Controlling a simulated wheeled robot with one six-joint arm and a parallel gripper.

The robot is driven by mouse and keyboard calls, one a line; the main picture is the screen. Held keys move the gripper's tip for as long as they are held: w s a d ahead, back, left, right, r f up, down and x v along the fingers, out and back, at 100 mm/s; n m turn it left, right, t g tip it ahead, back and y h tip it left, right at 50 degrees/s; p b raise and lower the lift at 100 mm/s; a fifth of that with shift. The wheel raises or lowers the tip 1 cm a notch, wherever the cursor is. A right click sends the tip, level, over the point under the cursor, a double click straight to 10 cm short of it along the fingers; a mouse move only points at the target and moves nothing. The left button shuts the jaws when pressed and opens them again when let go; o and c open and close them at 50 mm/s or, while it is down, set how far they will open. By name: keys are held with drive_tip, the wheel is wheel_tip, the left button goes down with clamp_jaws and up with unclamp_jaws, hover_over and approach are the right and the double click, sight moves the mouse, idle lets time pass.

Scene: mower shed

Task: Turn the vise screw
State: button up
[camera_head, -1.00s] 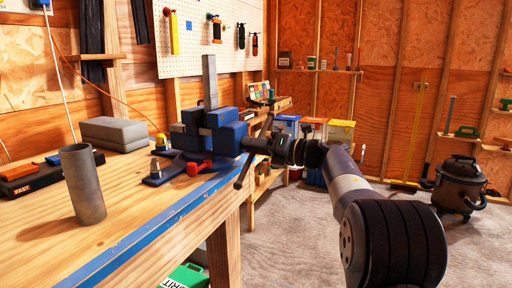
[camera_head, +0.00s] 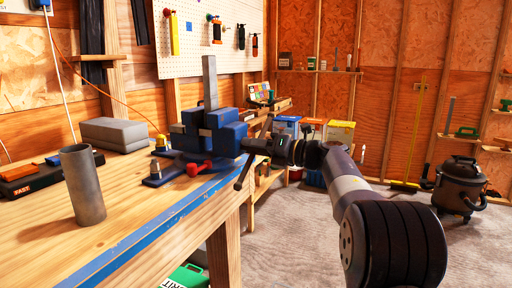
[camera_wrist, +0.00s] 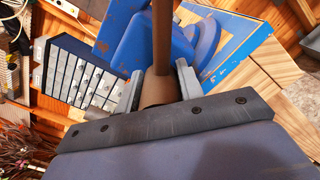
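The fingers are spread around the hub, seemingly with narrow gaps; contact is hard to judge. The bar's other half is hidden there.
The workbench (camera_head: 140,225) carries a grey pipe (camera_head: 82,185), grey blocks (camera_head: 115,133) and red-handled pliers (camera_head: 198,168) near the vise. A black vacuum (camera_head: 459,185) stands on the floor at right. The concrete floor right of the bench is mostly clear.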

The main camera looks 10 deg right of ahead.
drive_tip(key=shift+o, duration=0.6)
drive_tip(key=shift+a, duration=0.2)
drive_tip(key=o, duration=0.3)
drive_tip(key=shift+d, duration=0.1)
drive_tip(key=shift+d, duration=0.1)
drive_tip(key=p+v, duration=0.1)
drive_tip(key=v, duration=0.9)
drive_tip(key=shift+s+d, duration=0.2)
